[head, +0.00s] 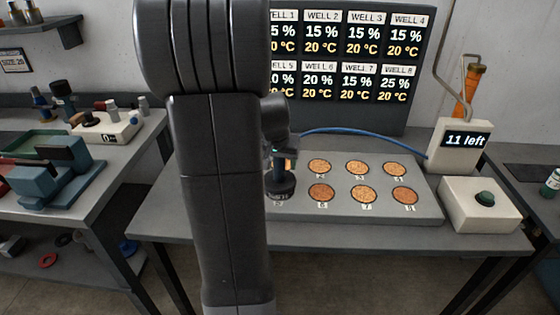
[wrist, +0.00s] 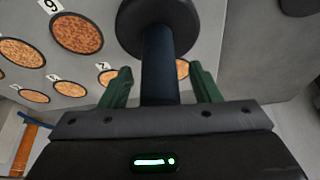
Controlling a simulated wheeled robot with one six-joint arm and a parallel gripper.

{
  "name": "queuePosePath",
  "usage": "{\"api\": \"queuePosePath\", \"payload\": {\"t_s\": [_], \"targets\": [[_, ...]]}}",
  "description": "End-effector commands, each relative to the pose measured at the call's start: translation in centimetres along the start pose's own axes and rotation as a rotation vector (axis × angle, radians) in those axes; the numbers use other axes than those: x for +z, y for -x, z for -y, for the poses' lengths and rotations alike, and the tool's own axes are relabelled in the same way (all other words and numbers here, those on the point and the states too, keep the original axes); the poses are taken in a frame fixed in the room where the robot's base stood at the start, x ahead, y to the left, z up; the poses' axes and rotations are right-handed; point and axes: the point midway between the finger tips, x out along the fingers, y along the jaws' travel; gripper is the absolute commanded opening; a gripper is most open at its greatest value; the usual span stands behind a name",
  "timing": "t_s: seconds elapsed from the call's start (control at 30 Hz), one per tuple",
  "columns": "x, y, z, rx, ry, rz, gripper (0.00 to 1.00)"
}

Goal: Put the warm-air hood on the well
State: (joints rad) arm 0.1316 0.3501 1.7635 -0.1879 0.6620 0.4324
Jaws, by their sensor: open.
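A dark hood with a round base and a narrow stem (head: 281,186) stands upright at the front left of the well plate (head: 430,213), over the label there. In the wrist view its dark round part (wrist: 158,28) is at the top, with the stem running down from it. My gripper (wrist: 160,80) is open, its two green fingers on either side of the stem with gaps showing. In the head view my gripper (head: 278,150) is small and partly hidden by my arm. The wells, such as a front one (head: 362,193), hold orange-brown granules; the one under the hood is hidden.
A display board (head: 350,115) stands behind the plate with percent and temperature readings per well. A blue hose (head: 350,130) runs behind the plate. At right are a box reading "11 left" (head: 450,160), an orange-handled tool (head: 475,85) and a button box (head: 475,218).

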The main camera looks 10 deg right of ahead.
Motion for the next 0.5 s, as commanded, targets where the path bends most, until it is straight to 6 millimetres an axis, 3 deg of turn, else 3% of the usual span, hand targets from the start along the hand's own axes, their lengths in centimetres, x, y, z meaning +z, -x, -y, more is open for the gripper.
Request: {"api": "queuePosePath", "payload": {"t_s": [0.5], "targets": [[-0.1, 9.7, 0.0, -0.002, 0.000, -0.006, 0.57]]}}
